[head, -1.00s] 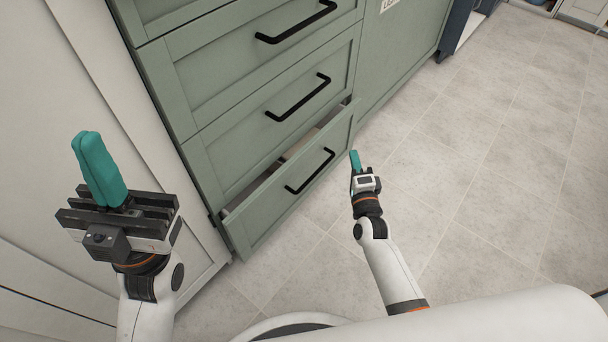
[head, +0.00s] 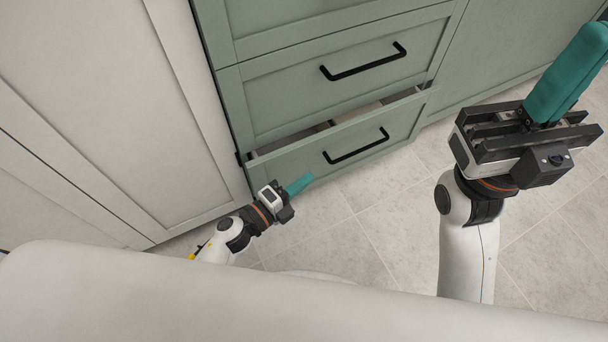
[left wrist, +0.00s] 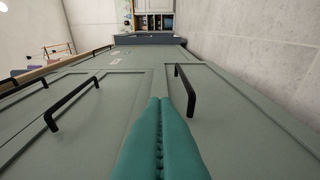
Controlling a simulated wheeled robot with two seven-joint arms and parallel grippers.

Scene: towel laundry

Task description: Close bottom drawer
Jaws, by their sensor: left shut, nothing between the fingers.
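The bottom drawer (head: 290,162) is a green panel with a black bar handle (head: 357,147). It stands partly open, with a dark gap along its top edge. My left gripper (head: 304,183) is low in front of the drawer's lower left part, teal fingers shut and empty, pointing right. I cannot tell whether it touches the front. In the left wrist view the shut fingers (left wrist: 161,140) lie beside green drawer fronts, with a black handle (left wrist: 187,90) ahead on the right. My right gripper (head: 570,72) is raised at the right, its teal fingers together and empty.
The drawer above (head: 340,80) is closed. Pale cabinet doors (head: 100,110) stand to the left and a green panel (head: 510,50) to the right. Grey tiled floor (head: 350,225) in front is clear.

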